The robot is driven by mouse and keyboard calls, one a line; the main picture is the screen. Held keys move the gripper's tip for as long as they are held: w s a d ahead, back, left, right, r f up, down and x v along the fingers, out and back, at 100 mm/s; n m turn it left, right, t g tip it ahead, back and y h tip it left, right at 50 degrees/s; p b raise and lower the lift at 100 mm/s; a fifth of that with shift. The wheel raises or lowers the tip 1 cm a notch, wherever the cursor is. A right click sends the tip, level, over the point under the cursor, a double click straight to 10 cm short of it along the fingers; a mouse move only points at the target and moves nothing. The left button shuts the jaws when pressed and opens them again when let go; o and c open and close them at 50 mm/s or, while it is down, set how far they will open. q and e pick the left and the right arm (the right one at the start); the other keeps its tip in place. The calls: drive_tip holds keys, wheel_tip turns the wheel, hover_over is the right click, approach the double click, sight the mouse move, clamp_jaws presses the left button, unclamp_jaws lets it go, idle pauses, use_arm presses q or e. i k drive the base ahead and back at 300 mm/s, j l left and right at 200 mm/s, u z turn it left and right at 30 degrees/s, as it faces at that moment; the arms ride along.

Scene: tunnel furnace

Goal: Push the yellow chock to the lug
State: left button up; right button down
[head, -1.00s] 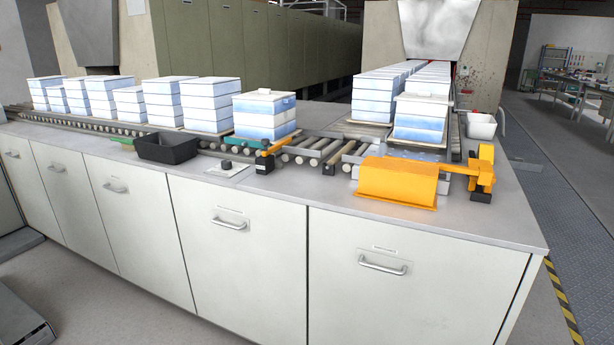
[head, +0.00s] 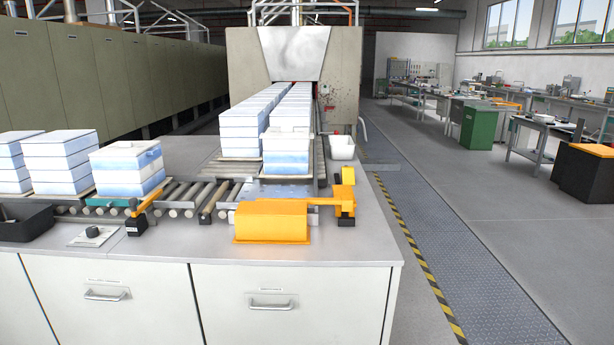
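A small yellow-orange bar (head: 147,205) on a black block (head: 137,225) sits at the front edge of the roller track; it may be the yellow chock, but I cannot tell for sure. It slants up and back toward the rollers, beside the nearest stack on the left. A larger yellow cover (head: 271,222) with a yellow arm and upright bracket (head: 346,197) stands to its right. I cannot make out which part is the lug. Neither of my grippers is in view.
Blue-white box stacks stand on the roller track (head: 184,197) at left and run into the furnace mouth (head: 293,55). A black bin (head: 25,224) and a control knob plate (head: 93,235) lie on the counter (head: 190,250). The floor on the right (head: 480,230) is open.

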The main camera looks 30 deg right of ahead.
sight(347, 175)
drive_tip(key=i+l+z, duration=0.1)
drive_tip(key=l+z, duration=0.25)
drive_tip(key=l, duration=0.15)
drive_tip(key=i+l+z, duration=0.15)
drive_tip(key=l+z, duration=0.25)
drive_tip(key=i+l+z, duration=0.5)
drive_tip(key=l+z, duration=0.25)
drive_tip(key=i+l+z, duration=0.35)
drive_tip(key=i+l, duration=0.2)
drive_tip(key=i, duration=0.35)
drive_tip(key=i+l+z, duration=0.1)
drive_tip(key=i, duration=0.45)
drive_tip(key=i+j+u, duration=0.15)
drive_tip(key=i+u, duration=0.3)
drive_tip(key=i+l+u, duration=0.1)
drive_tip(key=i+u, duration=0.35)
drive_tip(key=i, duration=0.15)
drive_tip(key=i+l+u, duration=0.25)
drive_tip(key=i+u, duration=0.15)
drive_tip(key=i, duration=0.15)
